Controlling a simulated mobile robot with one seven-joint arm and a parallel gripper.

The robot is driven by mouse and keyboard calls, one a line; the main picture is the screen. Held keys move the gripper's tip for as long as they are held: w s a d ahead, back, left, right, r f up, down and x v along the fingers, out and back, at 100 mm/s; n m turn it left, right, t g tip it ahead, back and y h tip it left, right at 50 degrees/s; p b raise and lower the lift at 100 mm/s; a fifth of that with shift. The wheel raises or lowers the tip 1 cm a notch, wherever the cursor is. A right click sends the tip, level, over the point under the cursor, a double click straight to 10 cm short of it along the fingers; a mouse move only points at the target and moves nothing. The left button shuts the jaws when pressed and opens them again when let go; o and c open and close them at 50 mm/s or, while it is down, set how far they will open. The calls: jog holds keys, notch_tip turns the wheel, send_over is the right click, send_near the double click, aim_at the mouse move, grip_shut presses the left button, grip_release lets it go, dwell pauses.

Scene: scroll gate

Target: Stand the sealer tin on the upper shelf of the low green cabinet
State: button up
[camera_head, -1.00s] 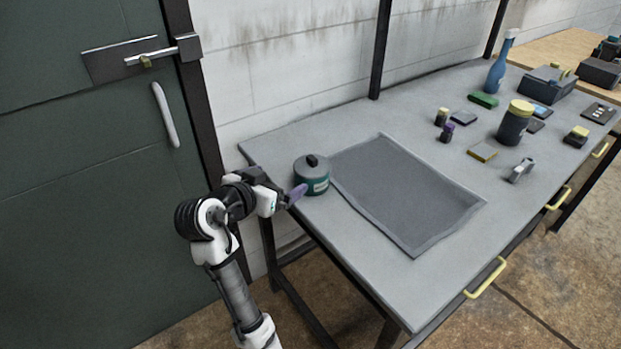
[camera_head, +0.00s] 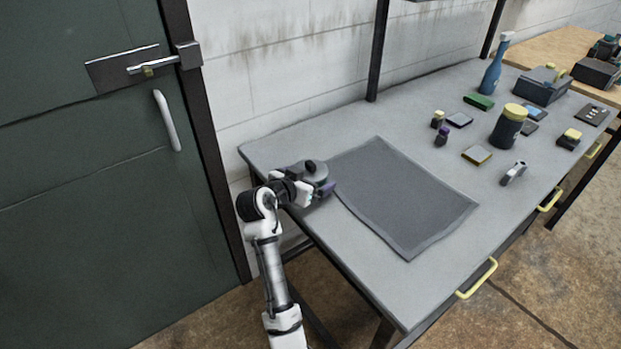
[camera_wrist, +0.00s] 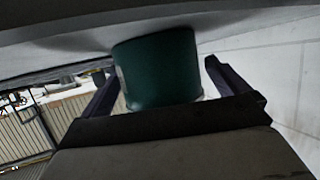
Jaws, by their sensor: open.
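The sealer tin (camera_head: 309,171), a squat round tin with a grey lid and dark knob, stands on the grey workbench at its left end. Its teal side (camera_wrist: 158,68) fills the middle of the wrist view. My gripper (camera_head: 325,190) is at the tin, and its arm hides much of the tin's lower side in the head view. In the wrist view my gripper (camera_wrist: 160,80) is open, with one finger on each side of the tin. I cannot tell whether either finger touches it. The low green cabinet is not clearly seen in these frames.
A dark grey mat (camera_head: 400,197) lies right of the tin on the workbench (camera_head: 375,290). A dark jar with a yellow lid (camera_head: 508,125), a blue spray bottle (camera_head: 493,66) and several small items stand further right. A green door (camera_head: 80,200) is at left.

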jog(key=shift+w+d+f, duration=0.25)
jog(key=shift+w+d, duration=0.05)
jog(key=shift+w, duration=0.2)
jog(key=c, duration=1.2)
jog(key=shift+r, duration=0.1)
jog(key=shift+c, duration=0.8)
jog(key=shift+r, duration=0.1)
